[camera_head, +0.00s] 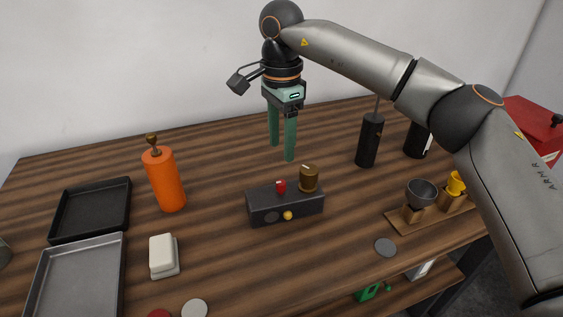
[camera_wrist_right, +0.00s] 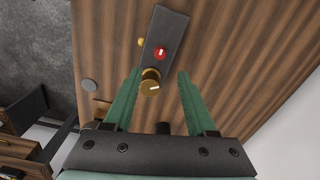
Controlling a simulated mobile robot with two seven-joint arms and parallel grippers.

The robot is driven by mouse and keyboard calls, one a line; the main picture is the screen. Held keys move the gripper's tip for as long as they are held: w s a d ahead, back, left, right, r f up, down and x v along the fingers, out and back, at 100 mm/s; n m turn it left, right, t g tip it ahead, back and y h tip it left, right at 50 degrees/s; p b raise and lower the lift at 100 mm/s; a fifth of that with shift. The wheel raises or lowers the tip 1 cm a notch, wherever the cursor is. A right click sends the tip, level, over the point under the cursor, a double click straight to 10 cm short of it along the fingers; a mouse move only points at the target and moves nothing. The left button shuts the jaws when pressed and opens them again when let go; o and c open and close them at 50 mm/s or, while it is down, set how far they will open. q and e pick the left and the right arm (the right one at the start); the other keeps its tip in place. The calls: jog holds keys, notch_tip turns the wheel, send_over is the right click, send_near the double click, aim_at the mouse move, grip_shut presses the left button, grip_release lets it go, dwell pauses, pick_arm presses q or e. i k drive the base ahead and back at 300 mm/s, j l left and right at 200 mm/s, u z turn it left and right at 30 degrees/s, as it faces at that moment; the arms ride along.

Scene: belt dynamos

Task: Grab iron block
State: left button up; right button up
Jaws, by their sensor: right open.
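A dark grey oblong block (camera_head: 262,211) lies on the wooden table in the middle; it looks like the iron block, though I cannot be sure. A red knob (camera_head: 280,186) and a brass cylinder (camera_head: 309,180) are on its top, and a yellow knob (camera_head: 288,215) is on its front. The block (camera_wrist_right: 170,25) also shows in the right wrist view. My right gripper (camera_head: 282,152) is open and empty, pointing down above the table behind the block. In the right wrist view, the brass cylinder (camera_wrist_right: 150,82) appears between the fingers. My left gripper is not in view.
An orange cylinder (camera_head: 164,180), a white block (camera_head: 163,257), a black tray (camera_head: 64,224) and a grey tray (camera_head: 45,284) are at left. A black cylinder (camera_head: 369,142) and a wooden stand (camera_head: 408,225) with a bowl and a yellow cup are at right.

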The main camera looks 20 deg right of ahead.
aim_at(265, 206)
jog(key=k, duration=1)
